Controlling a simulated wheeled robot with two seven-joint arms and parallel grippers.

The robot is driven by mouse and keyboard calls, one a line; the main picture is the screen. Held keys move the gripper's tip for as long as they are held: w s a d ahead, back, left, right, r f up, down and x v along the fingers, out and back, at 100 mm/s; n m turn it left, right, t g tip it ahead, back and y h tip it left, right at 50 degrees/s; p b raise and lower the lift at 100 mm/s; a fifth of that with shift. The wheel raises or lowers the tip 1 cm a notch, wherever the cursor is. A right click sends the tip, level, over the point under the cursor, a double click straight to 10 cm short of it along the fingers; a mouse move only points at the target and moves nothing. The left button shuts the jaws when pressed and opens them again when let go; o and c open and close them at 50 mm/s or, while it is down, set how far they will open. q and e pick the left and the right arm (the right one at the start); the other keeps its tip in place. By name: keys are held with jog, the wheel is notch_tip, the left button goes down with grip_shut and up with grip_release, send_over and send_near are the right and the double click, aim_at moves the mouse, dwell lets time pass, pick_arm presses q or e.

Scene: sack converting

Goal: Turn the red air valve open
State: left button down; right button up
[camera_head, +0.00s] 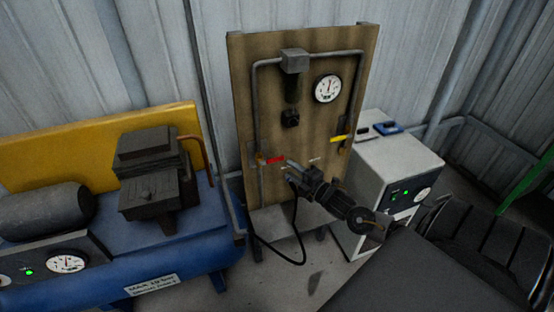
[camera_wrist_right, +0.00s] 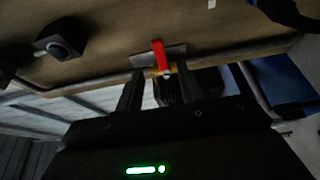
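The red air valve handle (camera_head: 275,160) sits low on the left pipe of the wooden panel (camera_head: 308,110), lying roughly sideways in the head view. My right gripper (camera_head: 291,169) is just right of it, fingers pointing at it. In the right wrist view the red handle (camera_wrist_right: 158,53) stands over a brass-yellow valve body (camera_wrist_right: 166,69), between and beyond the tips of the open right gripper (camera_wrist_right: 159,80). The fingers look apart from the handle; exact contact cannot be told. My left gripper is not in view.
A yellow handle (camera_head: 340,138) is on the panel's right pipe, below a round gauge (camera_head: 328,88). A blue compressor (camera_head: 180,262) stands left, a white cabinet (camera_head: 395,165) right. A black hose (camera_head: 273,248) hangs below the gripper.

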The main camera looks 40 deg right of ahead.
aim_at(278, 160)
jog(key=w, duration=0.8)
jog(key=shift+w+a+p, duration=0.2)
jog(key=shift+a+p, duration=0.05)
jog(key=shift+p, duration=0.1)
grip_shut()
